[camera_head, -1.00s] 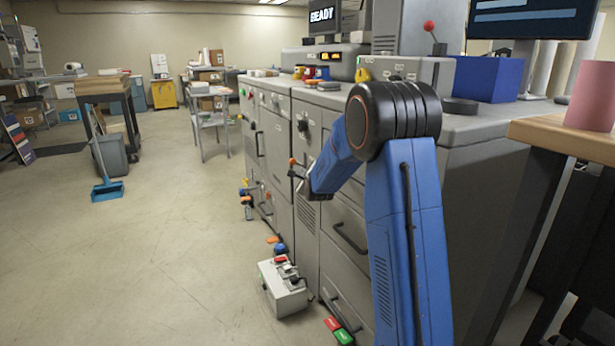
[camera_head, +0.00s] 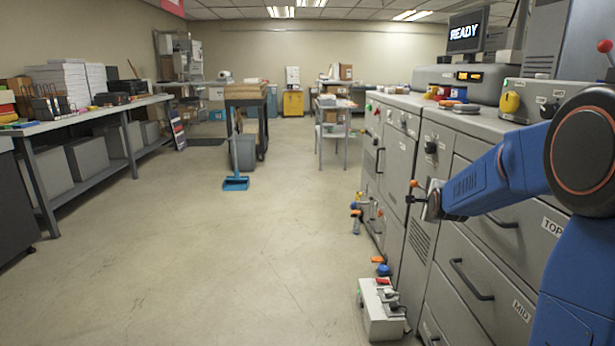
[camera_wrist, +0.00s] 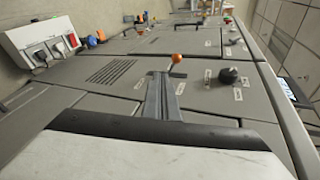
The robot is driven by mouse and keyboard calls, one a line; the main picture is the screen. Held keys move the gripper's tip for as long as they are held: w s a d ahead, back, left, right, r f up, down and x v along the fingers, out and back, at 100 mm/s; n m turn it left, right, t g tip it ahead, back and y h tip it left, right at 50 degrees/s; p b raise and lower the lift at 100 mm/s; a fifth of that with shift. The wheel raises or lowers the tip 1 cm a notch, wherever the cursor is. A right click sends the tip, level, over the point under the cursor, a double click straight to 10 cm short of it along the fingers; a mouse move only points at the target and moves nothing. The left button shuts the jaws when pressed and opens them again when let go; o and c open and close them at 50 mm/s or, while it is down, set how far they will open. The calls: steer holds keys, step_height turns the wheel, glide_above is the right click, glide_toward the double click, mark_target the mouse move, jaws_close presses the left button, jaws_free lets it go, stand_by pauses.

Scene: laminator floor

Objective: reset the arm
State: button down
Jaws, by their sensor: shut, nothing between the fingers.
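My gripper (camera_wrist: 161,97) is shut and empty. In the wrist view its narrow grey fingers point forward along the grey cabinet front (camera_wrist: 210,75), and an orange ball-ended lever (camera_wrist: 177,58) shows just beyond the tips. In the head view my blue arm reaches in from the right, and my gripper (camera_head: 414,199) is close to the cabinet front, just below the orange ball (camera_head: 413,184). I cannot tell whether the fingers touch the lever.
Drawers with handles (camera_head: 470,279) lie below my arm. A grey switch box (camera_head: 382,312) is on the floor beside the cabinet. A blue dustpan (camera_head: 236,183) stands farther back, and a long workbench (camera_head: 95,123) is at left. The floor between is clear.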

steer(key=s+a+f+n+g, duration=0.1)
steer(key=s+a+n+g, duration=0.2)
steer(key=s, duration=1.5)
steer(key=s+a+f+n+g+y, duration=0.1)
steer(key=s+a+n, duration=0.4)
steer(key=s+n, duration=0.6)
steer(key=s+a+f+n+g+y, duration=0.1)
steer(key=s+a+f+n+g, duration=0.2)
steer(key=s, duration=2.2)
steer(key=a+n+g, duration=0.1)
steer(key=n, duration=0.4)
steer(key=shift+g, duration=0.3)
